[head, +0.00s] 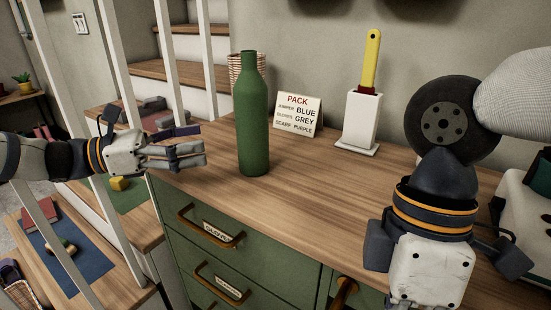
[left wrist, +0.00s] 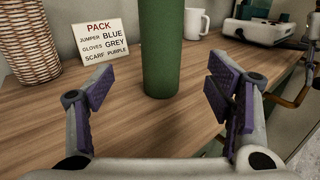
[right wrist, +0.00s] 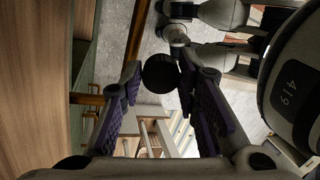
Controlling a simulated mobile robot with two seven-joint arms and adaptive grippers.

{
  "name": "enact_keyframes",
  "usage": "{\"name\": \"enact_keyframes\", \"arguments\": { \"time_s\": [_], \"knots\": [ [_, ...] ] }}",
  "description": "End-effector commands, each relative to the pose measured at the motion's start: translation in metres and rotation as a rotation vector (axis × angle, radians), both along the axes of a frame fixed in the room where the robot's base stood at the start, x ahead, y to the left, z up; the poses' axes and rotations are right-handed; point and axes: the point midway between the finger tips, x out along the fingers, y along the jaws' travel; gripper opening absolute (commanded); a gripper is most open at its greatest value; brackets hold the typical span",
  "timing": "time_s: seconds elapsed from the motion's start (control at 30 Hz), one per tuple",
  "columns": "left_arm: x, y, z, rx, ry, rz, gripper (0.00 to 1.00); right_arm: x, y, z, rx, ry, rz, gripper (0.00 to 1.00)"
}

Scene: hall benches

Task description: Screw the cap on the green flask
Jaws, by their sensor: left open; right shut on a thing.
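The green flask (head: 254,125) stands upright on the wooden counter, its narrow neck at the top. It also shows in the left wrist view (left wrist: 164,50), ahead of and between my left fingers, with its top cut off. My left gripper (head: 203,146) is open and empty, just left of the flask and apart from it, pointing towards it. My right gripper (right wrist: 160,88) is shut on a small dark round thing, likely the cap (right wrist: 160,72). In the head view the right gripper's fingers are hidden below its white body at the lower right.
A PACK sign (head: 298,114), a white holder (head: 361,122) with a yellow-handled tool and a wicker basket (head: 235,75) stand behind the flask. A white mug (left wrist: 195,23) shows in the left wrist view. Green drawers (head: 250,260) are below.

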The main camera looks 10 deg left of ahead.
Motion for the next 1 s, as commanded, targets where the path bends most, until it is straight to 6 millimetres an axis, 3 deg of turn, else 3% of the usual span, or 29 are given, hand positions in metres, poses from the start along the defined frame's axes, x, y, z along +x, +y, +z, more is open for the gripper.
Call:
{"name": "enact_keyframes", "arguments": {
  "time_s": [0.37,0.7,1.0],
  "knots": [
    [0.001,-0.003,-0.001,0.003,0.002,-0.001,0.74,0.0,0.0,-0.001,0.0,0.002,-0.001,0.17],
    [0.032,-0.052,-0.003,0.004,0.004,-0.002,0.74,0.0,0.0,-0.015,0.0,0.022,-0.001,0.17],
    [0.037,-0.058,-0.001,0.002,0.001,0.0,0.74,0.0,0.0,-0.016,0.0,0.022,-0.001,0.17]
  ]
}}
